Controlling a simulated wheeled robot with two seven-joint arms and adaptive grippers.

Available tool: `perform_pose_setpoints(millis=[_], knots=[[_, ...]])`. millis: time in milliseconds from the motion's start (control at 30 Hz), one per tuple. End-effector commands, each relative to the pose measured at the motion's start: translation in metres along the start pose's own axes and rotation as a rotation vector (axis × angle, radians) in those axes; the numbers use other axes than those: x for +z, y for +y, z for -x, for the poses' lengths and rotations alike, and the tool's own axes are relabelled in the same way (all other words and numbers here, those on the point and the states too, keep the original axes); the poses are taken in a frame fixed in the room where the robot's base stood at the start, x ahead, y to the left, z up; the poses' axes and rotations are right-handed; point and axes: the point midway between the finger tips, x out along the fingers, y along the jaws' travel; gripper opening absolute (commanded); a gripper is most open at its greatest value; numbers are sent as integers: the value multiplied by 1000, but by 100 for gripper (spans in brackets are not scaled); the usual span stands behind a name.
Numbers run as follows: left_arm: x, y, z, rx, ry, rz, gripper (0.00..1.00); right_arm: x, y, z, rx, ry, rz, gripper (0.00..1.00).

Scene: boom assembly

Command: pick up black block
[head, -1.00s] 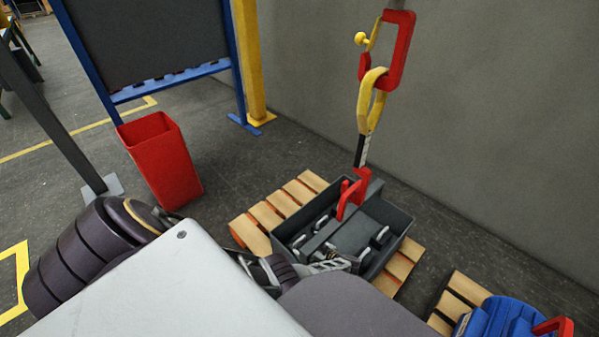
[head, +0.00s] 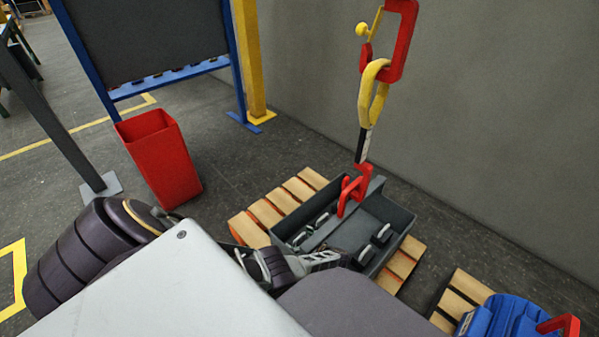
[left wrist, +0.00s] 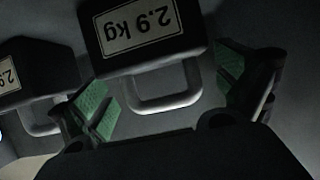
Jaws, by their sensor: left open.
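A black block (left wrist: 145,30) with a white "2.9 kg" label, upside down in the picture, fills the top middle of the left wrist view. Its pale metal handle (left wrist: 165,104) lies between my green-padded fingers. My left gripper (left wrist: 168,92) is open, one finger on each side of the handle, with gaps visible. In the head view my left gripper (head: 328,258) reaches into the near part of the grey bin (head: 398,222), where several dark blocks with pale handles sit. The gripped-side block is mostly hidden there. My right gripper is not in view.
A second labelled block (left wrist: 28,72) is close on the left in the wrist view. A red hook (head: 352,190) on a yellow sling (head: 372,95) hangs at the bin. The bin rests on a wooden pallet (head: 262,212). A red basket (head: 158,158) stands at left.

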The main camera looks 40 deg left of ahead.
Motion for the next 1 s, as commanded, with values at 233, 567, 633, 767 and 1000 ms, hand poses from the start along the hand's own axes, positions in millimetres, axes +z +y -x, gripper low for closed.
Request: perform_pose_setpoints(millis=[233, 567, 633, 767, 1000], knots=[[0, 0, 0, 0, 0, 0, 90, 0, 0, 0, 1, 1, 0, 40], [0, 0, 0, 0, 0, 0, 47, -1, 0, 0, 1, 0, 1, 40], [0, 0, 0, 1, 0, 0, 38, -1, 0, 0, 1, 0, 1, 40], [0, 0, 0, 1, 0, -1, 22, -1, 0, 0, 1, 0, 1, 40], [-4, 5, 1, 5, 8, 5, 9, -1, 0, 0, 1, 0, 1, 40]])
